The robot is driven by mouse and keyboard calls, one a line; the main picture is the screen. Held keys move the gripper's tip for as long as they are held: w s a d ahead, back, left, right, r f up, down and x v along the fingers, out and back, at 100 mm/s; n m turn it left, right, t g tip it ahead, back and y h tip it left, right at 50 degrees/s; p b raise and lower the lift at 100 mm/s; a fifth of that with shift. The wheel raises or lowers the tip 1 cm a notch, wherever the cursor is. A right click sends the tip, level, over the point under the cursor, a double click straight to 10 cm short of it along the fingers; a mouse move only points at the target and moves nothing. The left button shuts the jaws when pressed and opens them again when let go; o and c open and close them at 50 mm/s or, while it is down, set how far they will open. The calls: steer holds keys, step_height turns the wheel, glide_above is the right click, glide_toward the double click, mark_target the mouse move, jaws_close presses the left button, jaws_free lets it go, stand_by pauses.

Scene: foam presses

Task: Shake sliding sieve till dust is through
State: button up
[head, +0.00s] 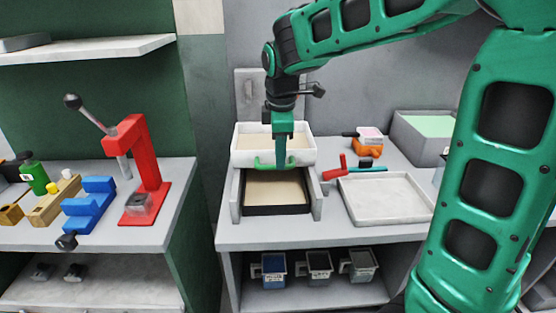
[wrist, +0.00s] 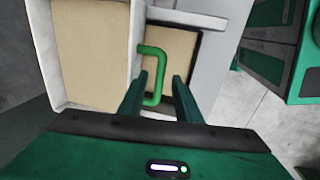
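The sliding sieve is a white box (head: 309,157) with a tan layer inside, seated on a grey frame on the bench. It also shows in the wrist view (wrist: 62,60). Its green handle (head: 258,163) is on the front wall. My gripper (wrist: 160,78) is at the handle, pointing down in the head view (head: 281,165). In the wrist view its two fingers stand on either side of the handle bar (wrist: 158,72), with gaps visible, so it looks open. A black-rimmed tray (head: 278,210) with a tan layer sits below and in front of the sieve. Sieve mesh is not visible.
A white empty tray (head: 385,199) lies to the right, with a red-handled tool (head: 337,170) beside it. A grey bin (head: 424,137) stands behind. A red press (head: 147,165) is on the left bench. Several jugs (head: 319,266) sit on the shelf below.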

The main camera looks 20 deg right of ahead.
steer(key=shift+w+f, duration=0.25)
steer(key=shift+f, duration=0.85)
jaws_close()
steer(key=s+a, duration=0.2)
steer(key=s, duration=0.5)
steer(key=shift+s+a, duration=0.2)
steer(key=shift+s, duration=0.15)
steer(key=shift+r, duration=0.1)
jaws_free()
